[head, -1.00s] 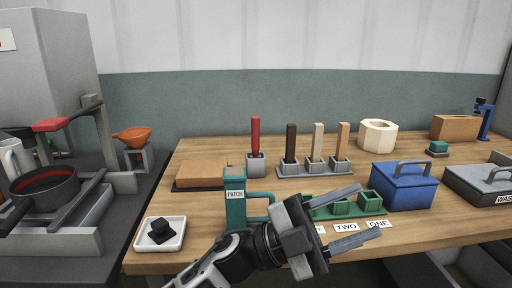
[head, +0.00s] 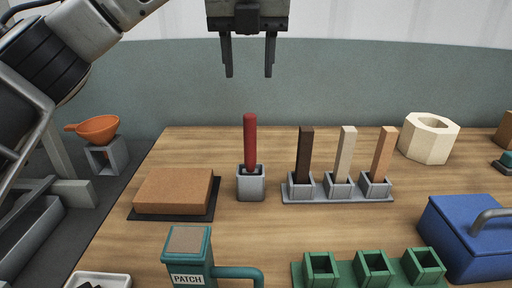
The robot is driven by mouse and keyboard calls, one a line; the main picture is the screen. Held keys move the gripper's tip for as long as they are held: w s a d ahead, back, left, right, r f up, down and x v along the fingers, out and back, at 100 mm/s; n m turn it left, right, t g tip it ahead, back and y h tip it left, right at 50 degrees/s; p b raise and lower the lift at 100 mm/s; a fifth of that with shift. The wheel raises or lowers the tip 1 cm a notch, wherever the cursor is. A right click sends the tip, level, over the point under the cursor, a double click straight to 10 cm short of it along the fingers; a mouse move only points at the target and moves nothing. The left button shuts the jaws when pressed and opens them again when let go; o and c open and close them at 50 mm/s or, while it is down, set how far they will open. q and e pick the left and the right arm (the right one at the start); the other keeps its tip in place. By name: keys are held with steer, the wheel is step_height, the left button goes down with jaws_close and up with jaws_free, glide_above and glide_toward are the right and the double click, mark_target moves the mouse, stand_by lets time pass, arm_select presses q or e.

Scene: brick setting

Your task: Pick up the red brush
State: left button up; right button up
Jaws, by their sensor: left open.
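The red brush (head: 250,142) stands upright in a small grey square holder (head: 251,184) near the back middle of the table. Only its red handle shows; its lower end is hidden in the holder. My left gripper (head: 249,74) is open and empty, high above the brush, with both fingers pointing down. In the picture its fingers sit straight over the handle, with a clear gap between. My right gripper is not in view.
A brown brick (head: 174,190) lies on a dark mat left of the holder. A grey rack (head: 338,197) with three upright sticks stands close on the right. A teal PATCH stand (head: 187,254) and green cups (head: 373,267) are in front.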

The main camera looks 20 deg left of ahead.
mark_target(250, 133)
arm_select(q)
steer(key=x, duration=1.5)
steer(key=shift+s+d+f, duration=0.1)
steer(key=shift+s+d, duration=0.15)
steer(key=shift+s, duration=0.2)
jaws_close()
